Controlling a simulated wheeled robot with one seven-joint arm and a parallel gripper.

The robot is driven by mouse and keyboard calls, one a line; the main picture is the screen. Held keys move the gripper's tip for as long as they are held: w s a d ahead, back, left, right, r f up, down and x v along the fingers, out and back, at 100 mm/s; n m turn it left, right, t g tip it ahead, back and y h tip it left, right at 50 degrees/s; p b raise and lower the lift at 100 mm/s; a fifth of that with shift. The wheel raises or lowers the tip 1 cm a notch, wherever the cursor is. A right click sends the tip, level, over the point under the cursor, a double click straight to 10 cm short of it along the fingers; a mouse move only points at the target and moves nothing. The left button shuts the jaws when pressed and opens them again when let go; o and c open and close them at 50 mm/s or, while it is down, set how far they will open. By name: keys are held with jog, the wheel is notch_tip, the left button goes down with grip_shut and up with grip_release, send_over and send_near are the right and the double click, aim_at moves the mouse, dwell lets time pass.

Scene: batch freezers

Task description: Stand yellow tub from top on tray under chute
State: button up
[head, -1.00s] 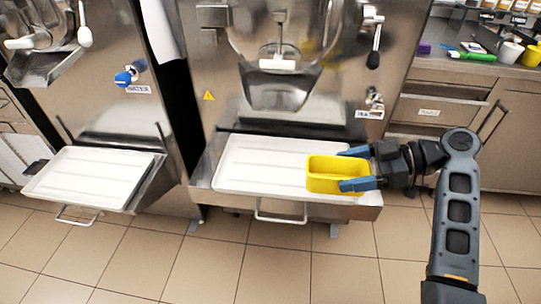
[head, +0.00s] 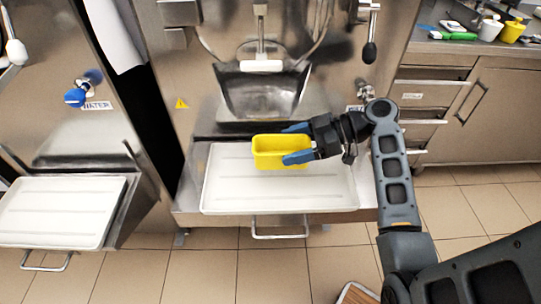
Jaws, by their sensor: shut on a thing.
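The yellow tub (head: 268,153) is upright with its open top facing up. My gripper (head: 297,143) comes from the right, with its blue fingers closed on the tub's right end. The tub is over the back middle part of the white tray (head: 235,203) of the middle machine. I cannot tell whether its base touches the tray. The steel chute (head: 262,92) opens just behind and above the tub.
A second white tray (head: 60,212) sits on the machine at the left. A counter (head: 440,46) at the right holds cups and small items. A black lever (head: 369,50) hangs right of the chute. The tray's front part is bare.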

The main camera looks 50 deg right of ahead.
aim_at(273, 146)
jog(key=w+f, duration=0.1)
jog(key=w, duration=0.1)
jog(key=w+f, duration=0.2)
jog(key=w, duration=0.1)
jog(key=shift+w+a+f, duration=0.1)
jog(key=shift+w+f, duration=0.15)
jog(key=shift+w, duration=0.1)
jog(key=shift+f, duration=2)
jog(key=shift+f, duration=0.1)
jog(key=o, duration=1)
jog(key=v, duration=1.2)
jog(key=shift+b, duration=0.35)
